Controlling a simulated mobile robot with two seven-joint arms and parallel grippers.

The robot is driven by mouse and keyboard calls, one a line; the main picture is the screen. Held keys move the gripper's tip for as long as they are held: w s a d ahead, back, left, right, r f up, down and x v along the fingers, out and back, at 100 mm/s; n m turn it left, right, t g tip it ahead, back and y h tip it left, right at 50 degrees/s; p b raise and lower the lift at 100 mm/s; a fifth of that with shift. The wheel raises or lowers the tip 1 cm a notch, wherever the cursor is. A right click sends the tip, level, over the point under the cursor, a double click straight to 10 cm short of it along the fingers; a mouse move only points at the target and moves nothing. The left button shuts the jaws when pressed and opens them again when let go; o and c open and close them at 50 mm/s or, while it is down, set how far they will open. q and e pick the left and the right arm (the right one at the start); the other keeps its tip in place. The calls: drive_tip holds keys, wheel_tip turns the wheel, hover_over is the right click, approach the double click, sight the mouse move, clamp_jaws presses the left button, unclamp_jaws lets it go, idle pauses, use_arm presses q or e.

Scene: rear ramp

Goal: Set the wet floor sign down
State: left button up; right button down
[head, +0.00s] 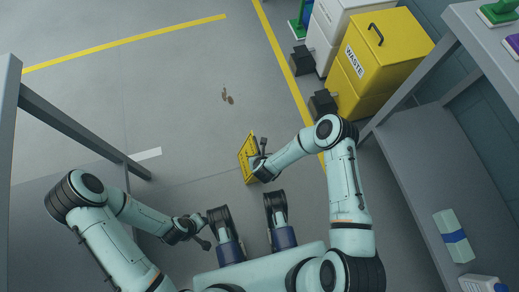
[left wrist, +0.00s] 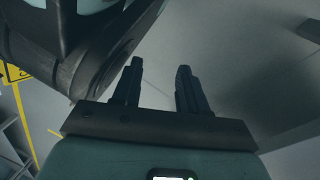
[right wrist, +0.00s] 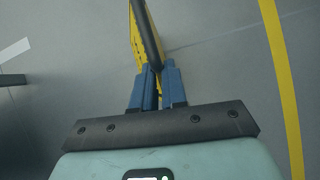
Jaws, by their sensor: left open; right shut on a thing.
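The yellow wet floor sign (head: 246,159) is in the middle of the head view, in front of my right gripper (head: 264,158). My right gripper is shut on the sign's dark upper part. In the right wrist view the sign (right wrist: 136,40) extends away from the fingers (right wrist: 157,85), with a dark bar along it. I cannot tell whether its lower edge touches the floor. My left gripper (head: 205,231) is open and empty, low in the head view. Its two fingers stand apart over bare floor in the left wrist view (left wrist: 160,85).
A brown spill mark (head: 227,96) lies on the grey floor ahead of the sign. A yellow waste bin (head: 375,70) and a white bin (head: 335,30) stand at the upper right. Grey shelving (head: 450,180) flanks the right and a grey frame (head: 80,125) the left. Open floor lies ahead.

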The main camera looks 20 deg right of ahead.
use_arm(q)
drive_tip(key=shift+s+f, duration=0.45)
drive_tip(key=shift+s, duration=0.15)
use_arm(e)
drive_tip(key=shift+f, duration=0.8)
drive_tip(key=c, duration=1.2)
unclamp_jaws()
drive_tip(key=shift+o, duration=0.2)
